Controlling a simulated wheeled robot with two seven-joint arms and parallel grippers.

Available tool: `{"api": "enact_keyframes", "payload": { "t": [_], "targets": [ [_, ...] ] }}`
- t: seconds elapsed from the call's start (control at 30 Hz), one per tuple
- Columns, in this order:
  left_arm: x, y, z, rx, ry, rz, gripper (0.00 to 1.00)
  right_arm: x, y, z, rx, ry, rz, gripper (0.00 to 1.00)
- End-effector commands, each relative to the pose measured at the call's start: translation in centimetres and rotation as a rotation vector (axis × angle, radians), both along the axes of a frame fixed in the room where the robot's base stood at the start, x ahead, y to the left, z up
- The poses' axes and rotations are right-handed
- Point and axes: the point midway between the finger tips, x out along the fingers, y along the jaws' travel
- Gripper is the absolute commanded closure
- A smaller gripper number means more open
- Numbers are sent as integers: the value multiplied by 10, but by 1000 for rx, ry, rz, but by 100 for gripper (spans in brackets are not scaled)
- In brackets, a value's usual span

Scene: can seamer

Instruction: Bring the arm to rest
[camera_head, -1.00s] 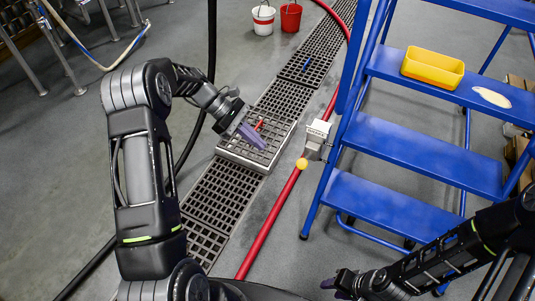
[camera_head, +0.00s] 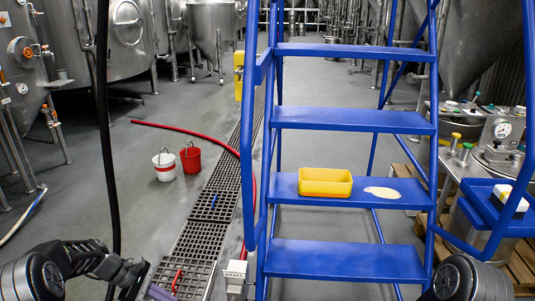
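My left arm comes in at the bottom left. Its gripper (camera_head: 156,292) is cut off by the lower edge, with one purple-grey finger showing over the floor grating. I cannot tell whether it is open or shut. A small red object (camera_head: 176,280) lies on the grating beside it, apart from the visible finger as far as I can see. Of my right arm only a dark rounded joint shows at the bottom right. My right gripper is out of view.
Blue steps (camera_head: 348,258) stand ahead, holding a yellow bin (camera_head: 325,183) and a pale patch (camera_head: 382,193). White (camera_head: 164,170) and red (camera_head: 191,163) buckets stand by a red hose (camera_head: 180,129). Grey floor left of the drain is mostly clear. Steel tanks stand behind.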

Motion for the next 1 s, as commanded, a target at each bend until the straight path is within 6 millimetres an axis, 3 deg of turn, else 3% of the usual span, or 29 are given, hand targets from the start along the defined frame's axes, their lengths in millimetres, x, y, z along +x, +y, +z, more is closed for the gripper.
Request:
{"api": "enact_keyframes", "payload": {
  "t": [0.17, 0.3, 0.37, 0.5, 0.6, 0.7, 0.8, 1.0],
  "targets": [
    [-27, -6, -85, 261, -126, -149, 100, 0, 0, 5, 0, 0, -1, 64],
    [-78, -48, -135, 450, -260, -415, 100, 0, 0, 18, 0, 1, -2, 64],
    [-107, -77, -145, 504, -334, -553, 100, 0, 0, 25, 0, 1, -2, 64],
    [-185, -154, -139, 523, -507, -845, 100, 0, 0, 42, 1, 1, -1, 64],
    [-232, -191, -126, 474, -560, -952, 100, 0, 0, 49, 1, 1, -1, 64],
    [-267, -212, -116, 415, -558, -1012, 100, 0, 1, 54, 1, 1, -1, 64],
    [-284, -225, -108, 379, -553, -1047, 100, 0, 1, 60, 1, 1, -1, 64],
    [-284, -229, -107, 376, -558, -1059, 100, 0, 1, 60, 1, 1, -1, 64]
  ]
}}
